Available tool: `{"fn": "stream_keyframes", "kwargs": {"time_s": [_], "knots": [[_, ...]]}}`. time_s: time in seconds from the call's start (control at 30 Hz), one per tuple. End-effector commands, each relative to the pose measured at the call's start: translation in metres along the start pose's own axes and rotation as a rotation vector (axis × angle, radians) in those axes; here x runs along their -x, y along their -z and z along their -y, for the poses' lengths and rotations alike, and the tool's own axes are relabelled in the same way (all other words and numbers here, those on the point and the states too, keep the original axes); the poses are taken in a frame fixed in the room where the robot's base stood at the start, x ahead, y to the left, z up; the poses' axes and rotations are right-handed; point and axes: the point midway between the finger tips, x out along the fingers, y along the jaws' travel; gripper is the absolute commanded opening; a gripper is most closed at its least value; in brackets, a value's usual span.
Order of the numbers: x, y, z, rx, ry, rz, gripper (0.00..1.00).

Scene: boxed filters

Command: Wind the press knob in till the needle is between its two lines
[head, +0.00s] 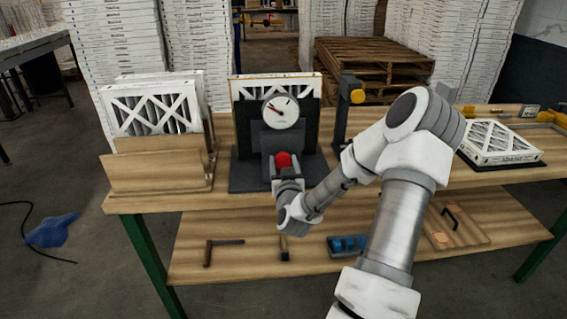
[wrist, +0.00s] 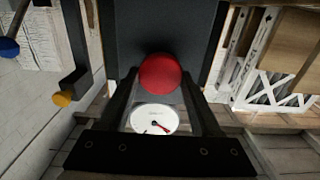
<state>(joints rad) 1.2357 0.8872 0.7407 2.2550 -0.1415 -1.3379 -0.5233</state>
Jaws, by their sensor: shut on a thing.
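The red press knob (head: 283,160) is on the front of the dark press (head: 250,140), below a round white gauge (head: 266,114). My gripper (head: 284,178) reaches it from the front. In the wrist view the round knob (wrist: 160,73) sits between the two fingers of my gripper (wrist: 160,84), which are shut on it. In the head view the gauge needle (head: 275,107) points to the upper left. In the wrist view, which is upside down, the gauge (wrist: 145,115) shows a red needle pointing to the lower right. The two lines are too small to tell.
A wooden rack with white filters (head: 150,110) stands left of the press. A dark post with a yellow knob (head: 357,96) stands just to its right. A boxed filter (head: 500,143) lies at the bench's right. A lower shelf holds tools and a blue item (head: 347,245).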

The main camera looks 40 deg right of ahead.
Motion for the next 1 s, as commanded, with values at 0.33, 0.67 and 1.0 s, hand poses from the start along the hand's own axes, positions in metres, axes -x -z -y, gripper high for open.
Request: {"fn": "stream_keyframes", "kwargs": {"time_s": [0.33,0.67,1.0], "knots": [[0.0002,-0.0002,0.0003,0.000,0.001,0.001,0.09],[0.0002,-0.0002,0.0003,0.000,0.001,0.001,0.09],[0.0001,-0.0002,0.0002,0.000,0.000,0.000,0.93]]}}
